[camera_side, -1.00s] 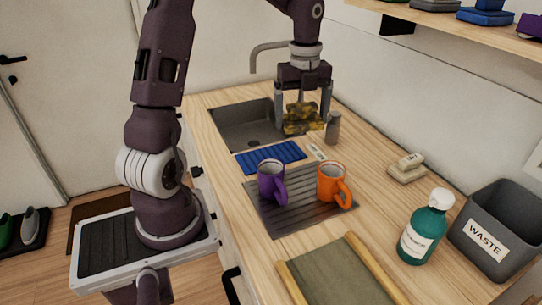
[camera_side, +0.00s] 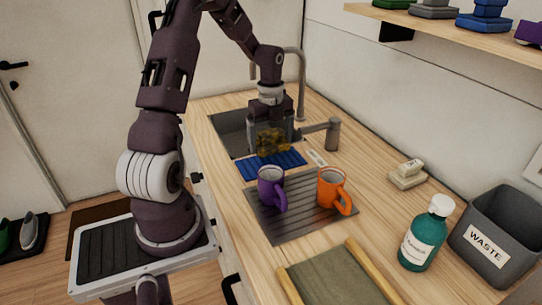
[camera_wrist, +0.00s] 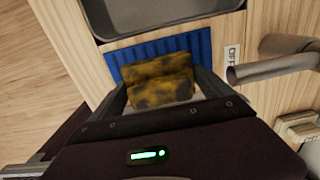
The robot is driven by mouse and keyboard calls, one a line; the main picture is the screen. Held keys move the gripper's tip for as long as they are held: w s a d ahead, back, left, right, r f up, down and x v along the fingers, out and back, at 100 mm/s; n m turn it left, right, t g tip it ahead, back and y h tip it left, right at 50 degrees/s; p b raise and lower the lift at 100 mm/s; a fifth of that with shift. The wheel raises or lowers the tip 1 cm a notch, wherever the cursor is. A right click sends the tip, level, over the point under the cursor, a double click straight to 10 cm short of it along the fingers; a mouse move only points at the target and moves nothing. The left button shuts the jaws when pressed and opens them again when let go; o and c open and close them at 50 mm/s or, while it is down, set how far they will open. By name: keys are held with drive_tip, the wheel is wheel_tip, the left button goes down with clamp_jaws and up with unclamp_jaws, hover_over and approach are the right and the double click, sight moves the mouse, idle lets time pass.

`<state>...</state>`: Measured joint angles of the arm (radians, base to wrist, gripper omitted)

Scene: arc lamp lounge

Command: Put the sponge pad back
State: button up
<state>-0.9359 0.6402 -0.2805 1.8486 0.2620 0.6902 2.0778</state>
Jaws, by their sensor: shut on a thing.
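The sponge pad (camera_side: 270,141) is yellow with dark mottled patches. My gripper (camera_side: 270,140) is shut on it and holds it above the far part of the blue ribbed mat (camera_side: 278,168) beside the sink. In the wrist view the sponge pad (camera_wrist: 160,82) sits between the two fingers, with the blue mat (camera_wrist: 205,50) behind it. The pad hides part of the mat. I cannot tell how large the gap between pad and mat is.
The sink (camera_side: 228,130) and its tap (camera_side: 303,85) lie just beyond. A grey spout-like fixture (camera_side: 333,133) and a small label (camera_side: 317,158) are close on the right. A purple mug (camera_side: 270,187) and an orange mug (camera_side: 331,188) stand on the drying rack (camera_side: 292,222) nearer.

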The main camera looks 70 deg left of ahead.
sight(271, 162)
wheel_tip(271, 162, down, 5)
drive_tip(key=shift+r, duration=0.2)
drive_tip(key=shift+f, duration=0.1)
drive_tip(key=o, duration=1.2)
